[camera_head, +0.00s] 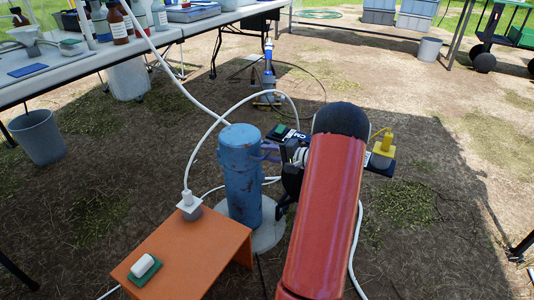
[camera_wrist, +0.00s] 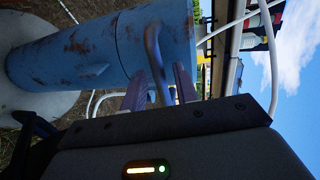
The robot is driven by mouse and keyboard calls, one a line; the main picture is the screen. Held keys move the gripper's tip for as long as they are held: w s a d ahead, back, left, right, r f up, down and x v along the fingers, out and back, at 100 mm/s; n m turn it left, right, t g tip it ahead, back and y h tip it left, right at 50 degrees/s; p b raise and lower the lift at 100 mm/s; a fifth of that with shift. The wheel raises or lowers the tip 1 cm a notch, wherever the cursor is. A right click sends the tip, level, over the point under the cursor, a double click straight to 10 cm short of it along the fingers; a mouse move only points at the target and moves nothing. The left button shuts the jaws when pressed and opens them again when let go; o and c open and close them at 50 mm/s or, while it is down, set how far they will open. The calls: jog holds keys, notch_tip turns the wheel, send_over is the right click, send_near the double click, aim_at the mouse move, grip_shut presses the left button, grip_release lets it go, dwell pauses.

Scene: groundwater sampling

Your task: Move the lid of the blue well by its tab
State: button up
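The blue well (camera_head: 241,185) is an upright, rust-flecked pipe left of my red arm. Its lid (camera_head: 238,137) sits on top; in the wrist view the pipe lies sideways, and a seam sets off the lid (camera_wrist: 172,28). The tab (camera_wrist: 154,50) is a bent bar standing out from the lid's side. My gripper (camera_wrist: 163,88) is at the tab, with one finger on each side of it. The fingers are apart, and I see no firm grip on the tab. In the head view my gripper (camera_head: 270,152) is partly hidden by my arm.
An orange stand (camera_head: 190,255) is left of the well, with a grey-white plug-like fitting (camera_head: 190,205) and a white item on a green pad (camera_head: 144,267). A yellow device (camera_head: 382,148) is right of my arm. A long table (camera_head: 120,50) runs along the upper left.

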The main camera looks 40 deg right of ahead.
jog(key=shift+w+a, duration=0.15)
jog(key=shift+w, duration=0.3)
jog(key=shift+c, duration=0.4)
grip_shut()
